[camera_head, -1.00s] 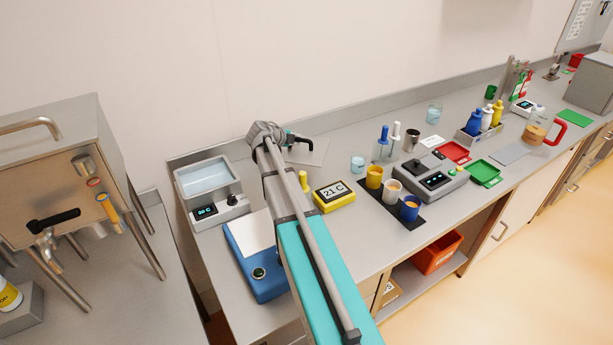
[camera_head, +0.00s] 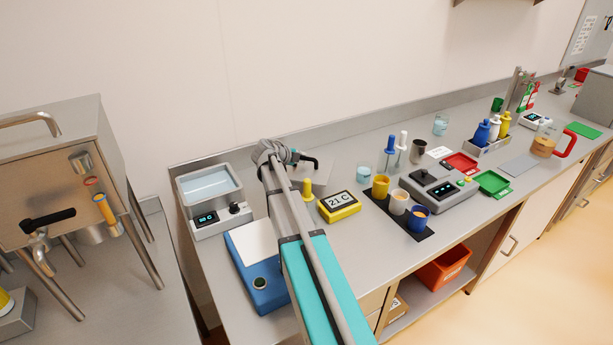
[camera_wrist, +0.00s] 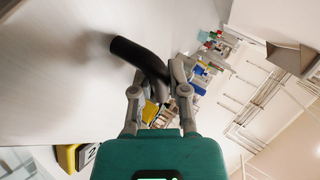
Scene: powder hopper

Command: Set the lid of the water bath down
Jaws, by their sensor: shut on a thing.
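The water bath (camera_head: 210,222) stands at the bench's left end. Its basin is uncovered and pale blue water shows inside. The lid (camera_head: 322,174) is a flat grey plate right of the bath, partly hidden behind my arm. My gripper (camera_wrist: 160,80) is shut on the lid's black curved handle (camera_wrist: 135,52), which also shows in the head view (camera_head: 312,162). A broad pale grey surface fills the left of the wrist view. I cannot tell whether the lid touches the bench or hangs just above it.
A blue device with a white top (camera_head: 266,283) lies in front of the bath. A yellow 21 C display (camera_head: 340,206) and a yellow-handled tool (camera_head: 307,189) are close to the lid. A glass beaker (camera_head: 363,173) stands farther right. The back wall rises behind the bench.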

